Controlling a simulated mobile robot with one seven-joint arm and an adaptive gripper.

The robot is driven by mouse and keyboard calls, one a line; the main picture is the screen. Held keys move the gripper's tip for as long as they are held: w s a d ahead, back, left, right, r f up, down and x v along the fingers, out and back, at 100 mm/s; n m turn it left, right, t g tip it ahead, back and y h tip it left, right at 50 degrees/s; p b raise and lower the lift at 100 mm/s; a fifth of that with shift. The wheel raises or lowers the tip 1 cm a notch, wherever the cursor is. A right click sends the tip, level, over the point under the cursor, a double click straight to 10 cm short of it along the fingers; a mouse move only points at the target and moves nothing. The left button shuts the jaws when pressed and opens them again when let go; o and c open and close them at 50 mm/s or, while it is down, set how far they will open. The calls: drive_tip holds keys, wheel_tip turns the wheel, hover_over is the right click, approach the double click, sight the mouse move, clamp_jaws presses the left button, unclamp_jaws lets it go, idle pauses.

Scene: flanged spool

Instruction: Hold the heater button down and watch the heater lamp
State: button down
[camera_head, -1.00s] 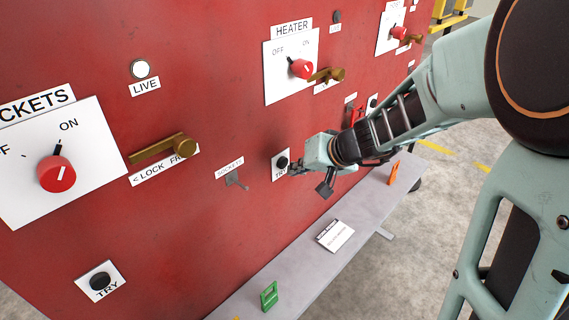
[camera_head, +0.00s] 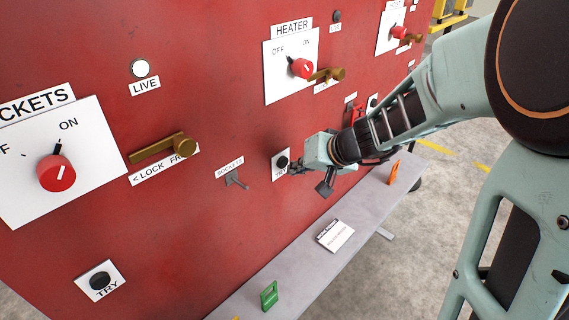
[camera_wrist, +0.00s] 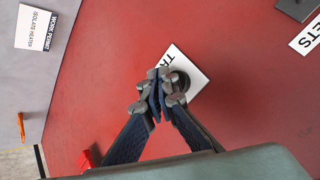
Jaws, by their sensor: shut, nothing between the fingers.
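The heater button is a black TRY button (camera_head: 282,162) on a small white plate below the heater switch. It also shows in the wrist view (camera_wrist: 182,81), partly hidden by my fingers. My gripper (camera_head: 293,169) is shut and empty, its fingertips (camera_wrist: 158,90) at the button's edge in the picture. I cannot tell whether they touch it or whether it is pressed in. The heater lamp (camera_head: 337,16) is dark, above a LIVE label. The heater's red knob (camera_head: 301,68) has its black pointer leaning toward OFF.
The sockets lamp (camera_head: 140,69) looks white and bright. A brass slider (camera_head: 327,75) sits beside the heater knob. A grey shelf (camera_head: 300,262) below the panel holds a work permit card (camera_head: 335,235), a green tag (camera_head: 269,296) and an orange item (camera_head: 394,173).

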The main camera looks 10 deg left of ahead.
drive_tip(key=shift+w+a, duration=0.2)
drive_tip(key=shift+a, duration=0.1)
drive_tip(key=shift+w+a+b, duration=0.35)
drive_tip(key=shift+a, duration=0.05)
idle(0.8)
drive_tip(key=shift+s+d, duration=0.1)
idle(2.2)
drive_tip(key=shift+s+d+b, duration=0.5)
drive_tip(key=shift+d+b, duration=0.05)
drive_tip(key=shift+d, duration=0.1)
drive_tip(key=s+d+b, duration=0.1)
drive_tip(key=d, duration=0.1)
drive_tip(key=s+d+b, duration=0.1)
drive_tip(key=s+d, duration=0.1)
idle(0.4)
